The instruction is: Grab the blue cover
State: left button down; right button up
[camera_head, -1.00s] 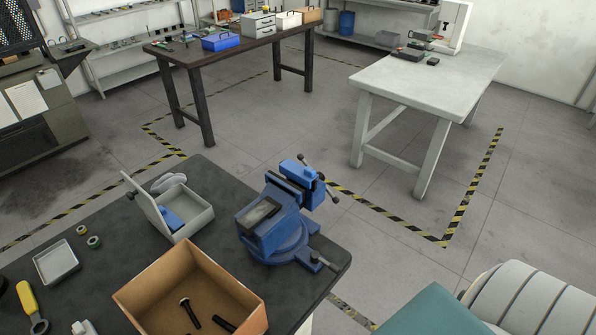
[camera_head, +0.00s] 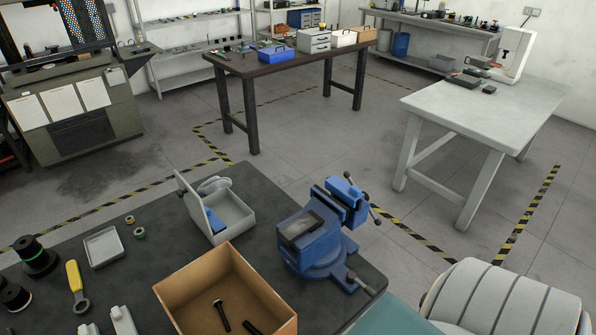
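No single thing is clearly a blue cover. A small blue piece (camera_head: 214,221) shows inside the open grey box (camera_head: 236,225) on the near dark table, partly hidden by the raised lid. A blue box with a handle (camera_head: 276,54) stands on the far dark table. The large blue vise (camera_head: 318,250) is at the right end of the near table. Neither gripper can be made out in the view.
On the near table (camera_head: 150,260) are an open cardboard box (camera_head: 190,280) holding dark bolts, a shallow tray (camera_head: 103,247), a yellow-handled tool (camera_head: 75,280) and dark spools (camera_head: 38,258). A white table (camera_head: 480,105) stands back right. Open floor lies between the tables.

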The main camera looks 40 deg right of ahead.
aim_at(349, 195)
jog(key=l+u, duration=0.4)
jog(key=k+l+u, duration=0.2)
jog(key=l+u, duration=0.15)
jog(key=k+l+u, duration=0.15)
jog(key=l+u, duration=0.25)
